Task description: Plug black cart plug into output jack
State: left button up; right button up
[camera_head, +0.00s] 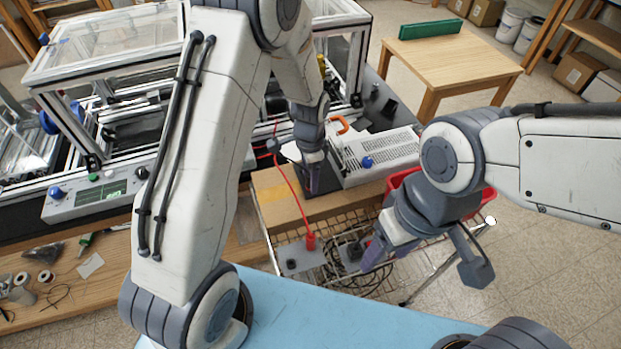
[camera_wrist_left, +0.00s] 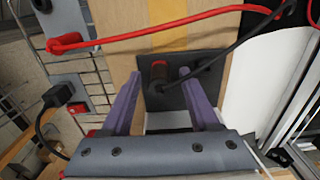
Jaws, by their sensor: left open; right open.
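My left gripper (camera_head: 313,185) is open above a dark plate (camera_head: 332,188) on the cart top. In the left wrist view, its purple fingers (camera_wrist_left: 160,100) are apart, either side of a short dark upright piece with a reddish part (camera_wrist_left: 159,74) on that plate. A black lead (camera_wrist_left: 222,54) ends beside this piece; I cannot tell whether they are joined. A black plug (camera_wrist_left: 57,96) with a cable stands by the grey panel (camera_wrist_left: 88,74); the head view shows a black plug (camera_head: 352,251) low in the cart. My right gripper (camera_head: 374,254) is open near it. I cannot identify the output jack.
A red lead (camera_head: 290,188) runs from a red plug (camera_head: 310,242) on the grey panel up to the bench. A vented metal unit (camera_head: 378,156) stands right of the left gripper. A red bin (camera_head: 402,178) and coiled black cable (camera_head: 362,278) are close to the right gripper.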

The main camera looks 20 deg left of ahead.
dwell(0.6)
pick_arm(q)
grip_shut()
dwell(1.1)
jog(key=shift+r, duration=0.1)
jog(key=shift+r+p, duration=2.55)
jog(key=shift+r, duration=0.4)
